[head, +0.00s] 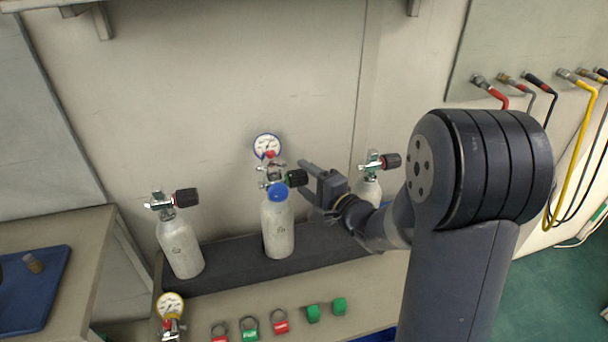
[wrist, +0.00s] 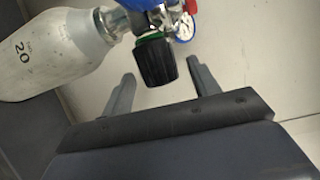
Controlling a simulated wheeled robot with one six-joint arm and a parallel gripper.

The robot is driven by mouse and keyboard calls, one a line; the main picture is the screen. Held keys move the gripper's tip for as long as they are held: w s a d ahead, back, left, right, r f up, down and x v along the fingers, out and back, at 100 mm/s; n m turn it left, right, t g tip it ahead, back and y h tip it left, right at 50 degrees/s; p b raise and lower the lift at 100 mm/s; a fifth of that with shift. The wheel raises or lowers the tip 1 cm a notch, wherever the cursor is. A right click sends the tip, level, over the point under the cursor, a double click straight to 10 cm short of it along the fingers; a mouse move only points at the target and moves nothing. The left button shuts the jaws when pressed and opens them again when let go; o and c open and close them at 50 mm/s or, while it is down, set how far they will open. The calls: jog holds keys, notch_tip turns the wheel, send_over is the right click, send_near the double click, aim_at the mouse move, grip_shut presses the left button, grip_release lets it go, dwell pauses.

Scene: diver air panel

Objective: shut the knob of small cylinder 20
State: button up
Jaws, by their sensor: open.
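Small cylinder 20 (wrist: 50,50) lies across the upper left of the wrist view, with "20" printed on its pale body. In the head view it is the middle cylinder (head: 278,230), upright, with a blue collar. Its black knob (wrist: 155,62) has a green ring and sticks out from the valve; in the head view the knob (head: 297,178) points right. My gripper (wrist: 160,72) is open, its two fingers on either side of the knob's outer end, without visible contact. In the head view my gripper (head: 306,183) is just right of the knob.
A gauge (head: 267,146) sits on the middle cylinder's valve. Other cylinders stand at left (head: 181,248) and right (head: 368,190), the right one partly behind my arm. Green and red tags (head: 250,332) lie in front. Hoses (head: 585,150) hang at far right.

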jog(key=shift+w+a, duration=0.45)
jog(key=shift+w, duration=0.15)
jog(key=shift+c, duration=0.5)
jog(key=c, duration=0.9)
